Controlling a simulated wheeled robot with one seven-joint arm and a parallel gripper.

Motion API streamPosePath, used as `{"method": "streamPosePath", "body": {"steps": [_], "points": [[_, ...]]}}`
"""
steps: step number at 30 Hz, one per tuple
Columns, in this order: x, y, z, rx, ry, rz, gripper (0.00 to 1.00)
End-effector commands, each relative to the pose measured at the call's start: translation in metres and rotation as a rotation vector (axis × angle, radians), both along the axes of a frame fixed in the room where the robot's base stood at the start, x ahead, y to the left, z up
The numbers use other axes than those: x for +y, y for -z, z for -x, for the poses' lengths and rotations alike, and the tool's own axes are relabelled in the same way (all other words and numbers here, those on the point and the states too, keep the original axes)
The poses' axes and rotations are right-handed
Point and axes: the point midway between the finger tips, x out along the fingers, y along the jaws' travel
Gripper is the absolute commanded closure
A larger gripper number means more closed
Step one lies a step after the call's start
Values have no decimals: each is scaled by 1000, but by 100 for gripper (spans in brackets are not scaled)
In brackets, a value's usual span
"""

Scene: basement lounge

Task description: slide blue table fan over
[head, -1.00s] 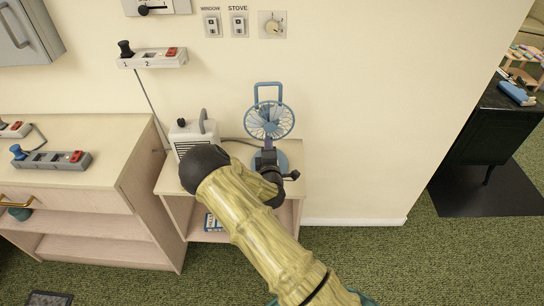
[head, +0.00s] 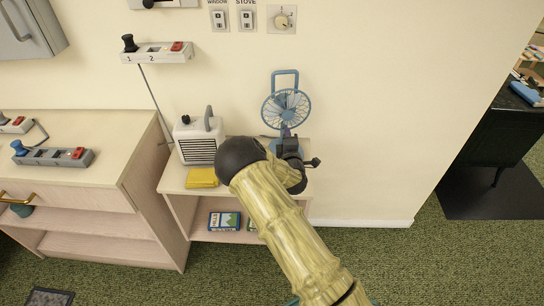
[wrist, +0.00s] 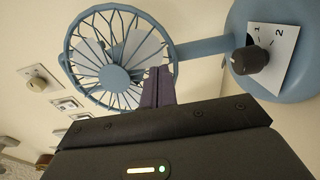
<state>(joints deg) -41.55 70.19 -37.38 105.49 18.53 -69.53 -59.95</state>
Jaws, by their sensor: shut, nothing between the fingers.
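The blue table fan (head: 286,108) stands upright at the back right of the small side table, close to the wall. My gripper (head: 288,136) is shut and empty, in front of the fan's lower part, and hides part of its base and neck. In the wrist view the fan's cage (wrist: 112,62) and round base with a black knob show large. My shut fingers (wrist: 157,88) are beside the neck and overlap the cage's edge; I cannot tell whether they touch it.
A white heater (head: 198,142) and a yellow cloth-like item (head: 202,178) are left of my arm on the side table (head: 174,184). Boxes lie on its lower shelf. A wider cabinet (head: 110,140) stands left. The wall (head: 390,100) is close behind.

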Motion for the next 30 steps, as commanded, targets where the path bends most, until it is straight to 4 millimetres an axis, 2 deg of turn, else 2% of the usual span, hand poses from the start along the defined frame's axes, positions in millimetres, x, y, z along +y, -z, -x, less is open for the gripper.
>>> {"method": "streamPosePath", "body": {"steps": [9,14,19,30], "points": [[-1,0,1,-1,3,-1,100],[6,0,8,-1,4,-1,100],[28,1,25,1,-2,-1,100],[11,2,86,2,13,0,100]]}}
